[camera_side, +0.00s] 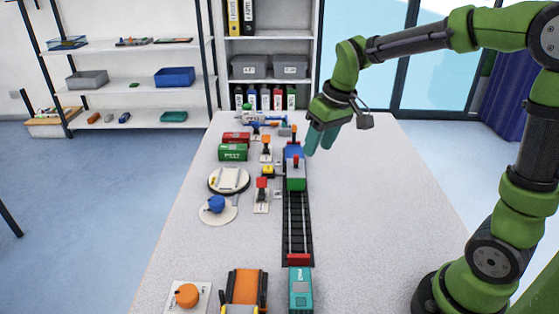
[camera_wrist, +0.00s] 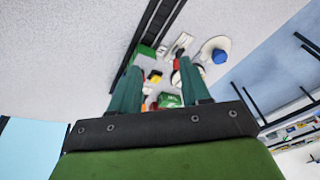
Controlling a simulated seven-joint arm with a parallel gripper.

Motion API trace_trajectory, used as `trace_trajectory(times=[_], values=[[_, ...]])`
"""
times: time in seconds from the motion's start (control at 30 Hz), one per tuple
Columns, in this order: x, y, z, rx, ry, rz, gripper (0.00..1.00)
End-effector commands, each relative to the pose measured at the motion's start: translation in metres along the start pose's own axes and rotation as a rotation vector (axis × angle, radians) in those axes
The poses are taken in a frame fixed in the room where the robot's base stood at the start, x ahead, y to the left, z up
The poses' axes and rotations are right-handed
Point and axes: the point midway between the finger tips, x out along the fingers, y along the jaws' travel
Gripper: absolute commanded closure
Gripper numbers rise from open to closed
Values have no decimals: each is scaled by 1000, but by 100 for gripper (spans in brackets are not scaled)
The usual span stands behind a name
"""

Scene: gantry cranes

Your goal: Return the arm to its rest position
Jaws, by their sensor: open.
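My gripper (camera_side: 322,138) is raised over the far part of the white table, a little to the right of the track. Its two teal fingers are apart and nothing is between them in the side view. In the wrist view my gripper (camera_wrist: 158,85) also shows open, its fingers spread, with small toys on the table below and beyond them. My green and grey arm reaches in from the right, bent at the elbow.
A black track (camera_side: 298,228) runs along the white table (camera_side: 380,220), carrying a green, blue and red vehicle (camera_side: 295,172). Containers (camera_side: 233,152), a turntable (camera_side: 229,181) and levers stand left of it. A teal wagon (camera_side: 301,291) and orange vehicle (camera_side: 245,288) are in front. The table's right side is clear.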

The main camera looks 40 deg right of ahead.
Motion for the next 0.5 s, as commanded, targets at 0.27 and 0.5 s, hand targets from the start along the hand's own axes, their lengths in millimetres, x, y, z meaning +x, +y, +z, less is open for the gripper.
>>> trace_trajectory(times=[0.27,0.5], values=[[-42,-28,93,264,195,-97,53],[-57,-38,137,283,310,-163,53]])
